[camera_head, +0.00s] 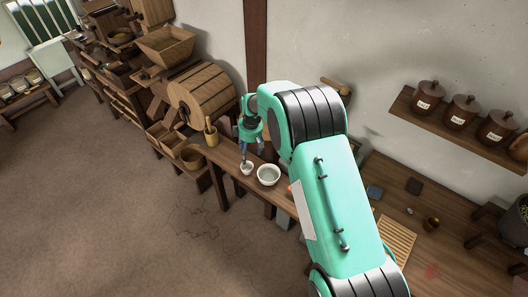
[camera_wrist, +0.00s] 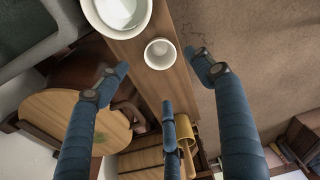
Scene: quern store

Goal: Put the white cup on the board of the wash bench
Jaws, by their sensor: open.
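The small white cup (camera_head: 246,167) stands upright on a narrow wooden top (camera_head: 228,158). A larger white bowl (camera_head: 268,174) is just to its right. My gripper (camera_head: 252,148) is over this top, close to the cup. In the wrist view the cup (camera_wrist: 160,54) lies ahead of and roughly between the spread blue fingers of my gripper (camera_wrist: 163,82), with nothing held. The bowl (camera_wrist: 120,10) is at the top edge there. A slatted wooden board (camera_head: 394,241) lies on the wooden bench at the lower right; my arm hides part of that bench.
A yellowish pot with a handle (camera_head: 211,136) stands at the left end of the narrow top. A wooden drum (camera_head: 201,94) is behind it. Lidded jars (camera_head: 462,111) line a wall shelf. The floor at left is clear.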

